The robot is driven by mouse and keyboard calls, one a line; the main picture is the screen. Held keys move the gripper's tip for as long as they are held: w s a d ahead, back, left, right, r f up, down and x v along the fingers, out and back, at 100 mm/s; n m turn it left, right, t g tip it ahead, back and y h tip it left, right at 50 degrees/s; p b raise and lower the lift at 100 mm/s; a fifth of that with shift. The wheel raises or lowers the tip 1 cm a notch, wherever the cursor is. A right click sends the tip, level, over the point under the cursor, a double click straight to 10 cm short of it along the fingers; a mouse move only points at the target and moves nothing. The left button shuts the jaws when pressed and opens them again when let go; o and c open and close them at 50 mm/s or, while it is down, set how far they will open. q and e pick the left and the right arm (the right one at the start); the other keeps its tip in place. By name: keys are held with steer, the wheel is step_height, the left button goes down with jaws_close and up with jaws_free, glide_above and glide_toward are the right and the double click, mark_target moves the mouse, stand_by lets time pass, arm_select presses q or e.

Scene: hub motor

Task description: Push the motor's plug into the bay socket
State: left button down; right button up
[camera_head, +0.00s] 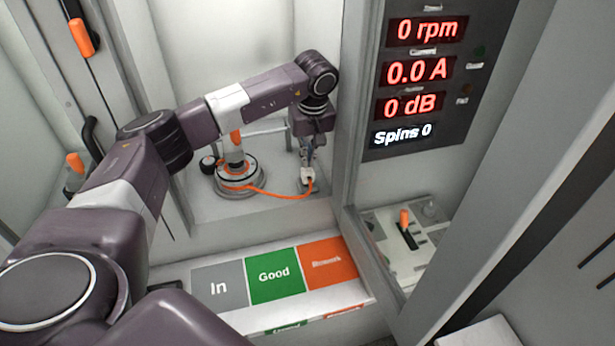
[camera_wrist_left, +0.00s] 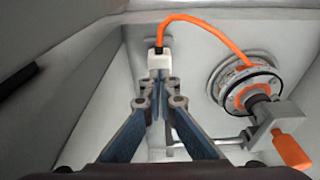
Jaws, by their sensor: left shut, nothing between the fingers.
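The hub motor (camera_head: 238,178) sits clamped in the test bay, a round disc with an orange ring. It also shows in the wrist view (camera_wrist_left: 240,90). An orange cable runs from it to the white plug (camera_head: 307,176), which also shows in the wrist view (camera_wrist_left: 159,60). My left gripper (camera_head: 307,163) points down at the plug. Its fingers are shut with nothing between them, and their tips (camera_wrist_left: 158,82) are right at the plug's near end; I cannot tell whether they touch. The bay socket is not clearly visible, and how deep the plug sits cannot be seen. My right gripper is not in view.
A clamp with an orange handle (camera_wrist_left: 292,150) stands by the motor. The bay's walls are close around my arm. A readout panel (camera_head: 425,75) shows 0 rpm, 0.0 A, 0 dB, Spins 0. In front lie In, Good and Rework areas (camera_head: 273,275). An orange-tipped lever (camera_head: 405,222) is at right.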

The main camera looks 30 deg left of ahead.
mark_target(308, 171)
arm_select(q)
steer(key=shift+f, duration=0.25)
stand_by(0.3)
steer(key=shift+f+b, duration=0.55)
steer(key=shift+f, duration=0.05)
steer(key=shift+f, duration=0.3)
stand_by(1.5)
steer(key=shift+r, duration=0.1)
step_height(308, 171, up, 8)
steer(key=p, duration=0.5)
steer(key=shift+r+p, duration=0.2)
steer(key=shift+p, duration=0.1)
stand_by(0.4)
stand_by(0.4)
